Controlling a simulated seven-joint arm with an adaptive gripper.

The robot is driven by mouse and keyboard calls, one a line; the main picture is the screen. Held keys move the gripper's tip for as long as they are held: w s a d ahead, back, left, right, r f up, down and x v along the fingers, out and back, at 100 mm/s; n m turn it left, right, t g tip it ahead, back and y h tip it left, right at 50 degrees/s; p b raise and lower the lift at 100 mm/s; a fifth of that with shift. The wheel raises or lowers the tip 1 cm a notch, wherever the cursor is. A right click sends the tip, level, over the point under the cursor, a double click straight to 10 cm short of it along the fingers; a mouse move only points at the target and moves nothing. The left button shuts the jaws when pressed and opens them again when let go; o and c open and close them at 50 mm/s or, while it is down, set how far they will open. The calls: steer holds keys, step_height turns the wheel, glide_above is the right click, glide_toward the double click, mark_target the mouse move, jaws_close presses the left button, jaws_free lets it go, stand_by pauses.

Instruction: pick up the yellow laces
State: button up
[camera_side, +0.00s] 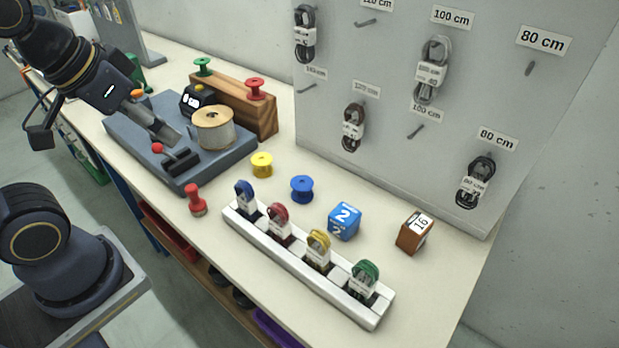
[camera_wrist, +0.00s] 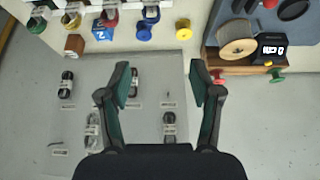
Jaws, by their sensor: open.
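The yellow laces (camera_side: 318,250) are a small bundle with a white band, standing in a slot of the white rack (camera_side: 290,262) between the red laces (camera_side: 279,222) and the green laces (camera_side: 365,276). In the wrist view the yellow laces (camera_wrist: 70,20) are at the top edge, partly cut off.
The blue laces (camera_side: 244,197) fill the rack's left end. Behind the rack are a yellow spool (camera_side: 262,164), blue spool (camera_side: 302,188), blue cube (camera_side: 344,221) and brown block (camera_side: 414,232). A red peg (camera_side: 196,200) stands nearby. A grey pegboard (camera_side: 395,150) rises behind.

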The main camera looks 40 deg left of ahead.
steer(key=shift+o, duration=0.9)
